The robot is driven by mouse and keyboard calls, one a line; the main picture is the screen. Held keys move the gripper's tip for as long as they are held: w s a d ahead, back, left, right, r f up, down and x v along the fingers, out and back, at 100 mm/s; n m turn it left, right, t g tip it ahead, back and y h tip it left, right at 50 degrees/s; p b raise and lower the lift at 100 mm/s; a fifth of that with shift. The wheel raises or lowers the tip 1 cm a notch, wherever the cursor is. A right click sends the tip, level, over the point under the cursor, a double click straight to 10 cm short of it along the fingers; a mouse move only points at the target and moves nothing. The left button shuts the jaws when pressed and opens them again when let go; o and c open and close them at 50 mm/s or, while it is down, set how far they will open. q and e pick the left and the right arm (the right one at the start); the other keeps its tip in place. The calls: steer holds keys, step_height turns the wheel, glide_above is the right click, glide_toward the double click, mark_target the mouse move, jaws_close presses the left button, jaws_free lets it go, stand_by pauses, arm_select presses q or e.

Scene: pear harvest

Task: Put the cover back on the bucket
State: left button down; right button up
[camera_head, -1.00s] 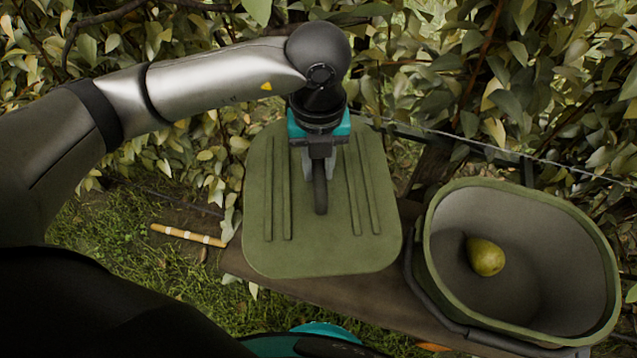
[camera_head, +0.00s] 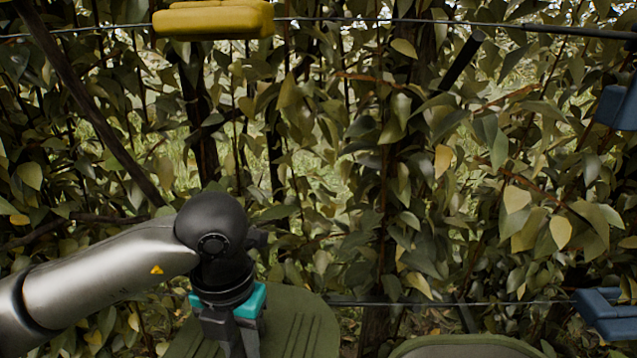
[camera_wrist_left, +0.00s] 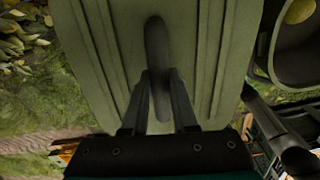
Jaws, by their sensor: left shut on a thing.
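The green ribbed cover (camera_head: 300,322) shows at the bottom of the head view, cut off by the lower edge. My left gripper (camera_head: 234,338) is above it. In the left wrist view the left gripper (camera_wrist_left: 160,82) is shut on the cover's dark handle (camera_wrist_left: 156,45), with a finger on each side. The green bucket (camera_head: 465,347) shows only its far rim at the bottom of the head view, to the right of the cover. In the left wrist view the bucket (camera_wrist_left: 292,72) is at the upper right, with a pear (camera_wrist_left: 300,11) inside. My right gripper is not in view.
Dense leafy branches fill most of the head view. A yellow clip-like object (camera_head: 213,20) is on the upper wire. Blue ones (camera_head: 606,314) are at the right. Grass (camera_wrist_left: 30,100) lies below the cover.

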arm_select(q)
steer(key=m, duration=0.4)
steer(key=shift+a+r+m, duration=0.3)
steer(key=shift+a+m, duration=0.05)
steer(key=shift+m, duration=0.05)
steer(key=m, duration=0.3)
steer(key=shift+a+r, duration=0.15)
steer(key=shift+a, duration=0.1)
steer(key=m, duration=0.4)
steer(key=shift+a+r+m, duration=0.2)
steer(key=shift+a+m, duration=0.1)
steer(key=m, duration=0.4)
steer(key=shift+a+r, duration=0.25)
steer(key=shift+a, duration=0.05)
steer(key=m, duration=0.5)
steer(key=shift+s+a+r, duration=0.1)
steer(key=shift+a+r, duration=0.15)
steer(key=shift+a, duration=0.05)
steer(key=m, duration=0.4)
steer(key=shift+s+a+r+m, duration=0.1)
steer(key=shift+a+r+m, duration=0.15)
steer(key=shift+a+m, duration=0.05)
steer(key=m, duration=0.4)
steer(key=shift+a+r, duration=0.25)
steer(key=m, duration=0.3)
steer(key=shift+s+a+r+m, duration=0.15)
steer(key=shift+a+m, duration=0.1)
steer(key=shift+m, duration=0.15)
